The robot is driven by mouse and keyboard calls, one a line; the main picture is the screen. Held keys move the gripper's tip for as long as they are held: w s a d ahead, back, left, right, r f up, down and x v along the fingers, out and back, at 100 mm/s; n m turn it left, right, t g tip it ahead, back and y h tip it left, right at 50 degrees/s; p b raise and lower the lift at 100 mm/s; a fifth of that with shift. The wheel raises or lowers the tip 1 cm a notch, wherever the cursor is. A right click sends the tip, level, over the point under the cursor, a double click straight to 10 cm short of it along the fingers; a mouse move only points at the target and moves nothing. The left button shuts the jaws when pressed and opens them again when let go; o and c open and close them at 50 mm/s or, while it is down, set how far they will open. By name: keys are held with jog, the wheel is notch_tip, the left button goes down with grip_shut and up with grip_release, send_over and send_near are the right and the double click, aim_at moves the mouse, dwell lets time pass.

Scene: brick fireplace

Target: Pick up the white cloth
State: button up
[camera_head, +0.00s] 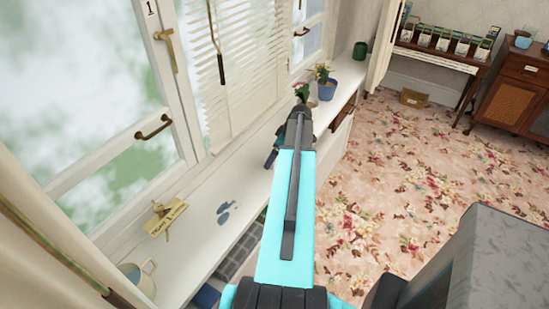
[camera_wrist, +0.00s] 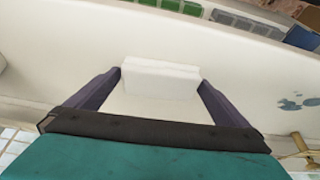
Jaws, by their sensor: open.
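A white folded, block-shaped thing, which looks like the white cloth (camera_wrist: 160,78), lies on the white windowsill (camera_wrist: 60,60) in the wrist view. My gripper (camera_wrist: 160,82) is open, with one dark finger at each side of the cloth's near corners. The cloth sits between and just beyond the fingertips; whether they touch it I cannot tell. In the head view my arm reaches along the sill (camera_head: 185,250) and hides the cloth.
A blue flowerpot (camera_head: 326,90) and a green pot (camera_head: 360,50) stand farther along the sill. A small brass-coloured sign (camera_head: 166,217), a blue stain (camera_head: 225,213) and a mug (camera_head: 145,280) are nearer. The window (camera_head: 110,100) borders the sill; flowered carpet (camera_head: 370,220) lies right.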

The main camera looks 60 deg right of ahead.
jog(key=c, duration=0.8)
jog(key=shift+r, duration=0.15)
jog(key=shift+r+b, duration=0.95)
jog(key=shift+r, duration=0.5)
jog(key=s+a+b, duration=0.1)
jog(key=s, duration=0.4)
jog(key=s+a+r+b, duration=0.1)
jog(key=s+b, duration=0.1)
jog(key=s, duration=0.3)
jog(key=s+a+b, duration=0.1)
jog(key=s, duration=0.4)
jog(key=shift+s+a+r+b, duration=0.1)
jog(key=shift+s+r+b, duration=0.2)
jog(key=shift+s+r, duration=0.1)
